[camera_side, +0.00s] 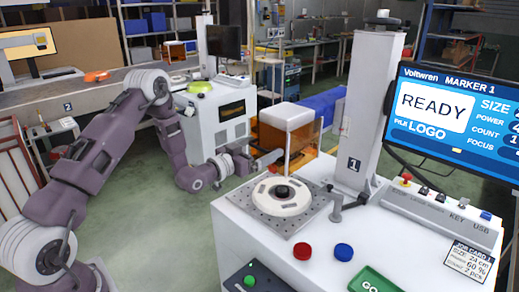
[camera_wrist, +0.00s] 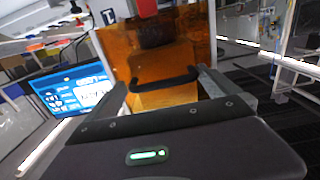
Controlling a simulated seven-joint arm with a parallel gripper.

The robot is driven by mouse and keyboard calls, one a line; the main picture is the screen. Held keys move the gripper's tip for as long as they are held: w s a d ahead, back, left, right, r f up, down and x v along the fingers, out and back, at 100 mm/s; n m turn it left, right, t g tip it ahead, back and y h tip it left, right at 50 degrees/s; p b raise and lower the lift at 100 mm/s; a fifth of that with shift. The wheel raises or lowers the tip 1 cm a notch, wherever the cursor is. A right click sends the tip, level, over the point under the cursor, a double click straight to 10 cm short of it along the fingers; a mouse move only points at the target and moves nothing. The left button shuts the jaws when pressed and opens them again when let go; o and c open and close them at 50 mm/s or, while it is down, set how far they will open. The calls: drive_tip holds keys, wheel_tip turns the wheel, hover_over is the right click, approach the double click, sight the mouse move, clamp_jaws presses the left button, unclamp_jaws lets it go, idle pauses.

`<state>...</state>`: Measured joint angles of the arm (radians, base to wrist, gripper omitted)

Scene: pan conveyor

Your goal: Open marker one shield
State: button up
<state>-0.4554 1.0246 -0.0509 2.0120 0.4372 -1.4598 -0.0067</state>
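The marker one shield is an amber see-through panel (camera_wrist: 185,47) ahead of my gripper in the wrist view. It has a black bar handle (camera_wrist: 165,80). In the side view, amber panel parts (camera_side: 319,162) show behind the round work plate, partly hidden by the white head. My gripper (camera_wrist: 163,86) is open, with one finger to each side of the handle; I cannot tell whether they touch it. In the side view my gripper (camera_side: 268,158) is at the left of the marker's work area, close to the shield.
The column (camera_side: 372,105) stands behind. The screen (camera_side: 455,115) reads READY. A conveyor (camera_side: 60,105) runs at the back left.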

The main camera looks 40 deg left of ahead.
drive_tip(key=s, duration=0.7)
drive_tip(key=s+d+r+g+y, duration=0.1)
drive_tip(key=s+d+r+g, duration=0.25)
drive_tip(key=s+r, duration=0.2)
drive_tip(key=s+d+r+g+y, duration=0.1)
drive_tip(key=s+d+r+g, duration=0.25)
drive_tip(key=r, duration=0.35)
drive_tip(key=s+d+g+h, duration=0.1)
drive_tip(key=s+d+g, duration=0.1)
drive_tip(key=s, duration=1)
drive_tip(key=s+d+g+h, duration=0.1)
drive_tip(key=s+d+g, duration=0.2)
drive_tip(key=s, duration=1)
drive_tip(key=shift+s+d, duration=0.2)
drive_tip(key=shift+d, duration=0.95)
